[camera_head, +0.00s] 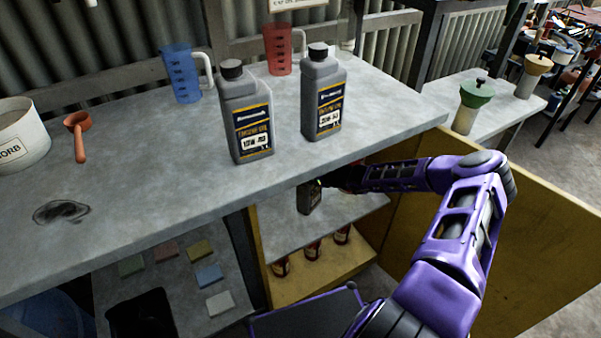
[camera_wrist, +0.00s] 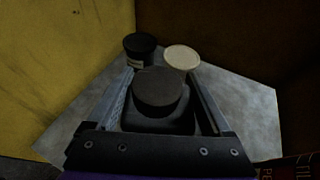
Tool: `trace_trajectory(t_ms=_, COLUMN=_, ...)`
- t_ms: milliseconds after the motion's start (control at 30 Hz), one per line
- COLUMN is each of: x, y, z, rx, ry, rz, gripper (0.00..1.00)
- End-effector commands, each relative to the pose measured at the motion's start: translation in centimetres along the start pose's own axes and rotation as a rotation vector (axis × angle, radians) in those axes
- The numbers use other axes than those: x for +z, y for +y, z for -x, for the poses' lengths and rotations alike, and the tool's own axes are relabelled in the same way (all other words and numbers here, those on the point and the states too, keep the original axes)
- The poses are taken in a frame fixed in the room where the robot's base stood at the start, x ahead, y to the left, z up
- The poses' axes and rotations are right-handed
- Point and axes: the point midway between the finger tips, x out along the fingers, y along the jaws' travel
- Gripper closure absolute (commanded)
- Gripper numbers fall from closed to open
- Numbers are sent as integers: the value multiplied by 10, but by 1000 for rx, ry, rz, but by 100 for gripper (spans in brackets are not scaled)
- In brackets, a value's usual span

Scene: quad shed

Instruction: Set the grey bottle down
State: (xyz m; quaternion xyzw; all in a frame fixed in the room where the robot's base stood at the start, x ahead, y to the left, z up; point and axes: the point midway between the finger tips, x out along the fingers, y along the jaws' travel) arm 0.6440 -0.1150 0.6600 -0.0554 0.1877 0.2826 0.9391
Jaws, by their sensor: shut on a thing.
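My gripper (camera_wrist: 160,98) is shut on a grey bottle with a dark round cap. In the wrist view I look down on this bottle (camera_wrist: 158,92), with one finger on each side of it. In the head view the held bottle (camera_head: 309,198) looks upright over the grey shelf (camera_head: 283,232) inside the yellow cabinet, below the worktop. I cannot tell whether its base touches the shelf. The gripper itself is mostly hidden under the worktop edge in the head view. Two other grey engine oil bottles (camera_head: 247,118) (camera_head: 322,100) stand on the worktop.
A dark tin (camera_wrist: 139,45) and a pale-lidded container (camera_wrist: 182,57) stand on the shelf just beyond the held bottle. Yellow cabinet walls (camera_wrist: 60,60) close in the space. Several small bottles (camera_head: 312,250) stand on the level below. The open cabinet door (camera_head: 530,235) is at right.

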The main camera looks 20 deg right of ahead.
Motion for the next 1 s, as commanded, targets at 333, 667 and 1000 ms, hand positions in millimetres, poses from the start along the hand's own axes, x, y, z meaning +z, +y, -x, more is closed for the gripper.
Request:
trace_trajectory(t_ms=333, x=0, y=-1, z=-1, rx=0, ry=-6, rz=3, gripper=100)
trace_trajectory(t_ms=667, x=-3, y=0, z=-1, rx=0, ry=-1, rz=2, gripper=0)
trace_trajectory(t_ms=1000, x=0, y=-2, z=41, rx=-2, ry=0, rz=2, gripper=0)
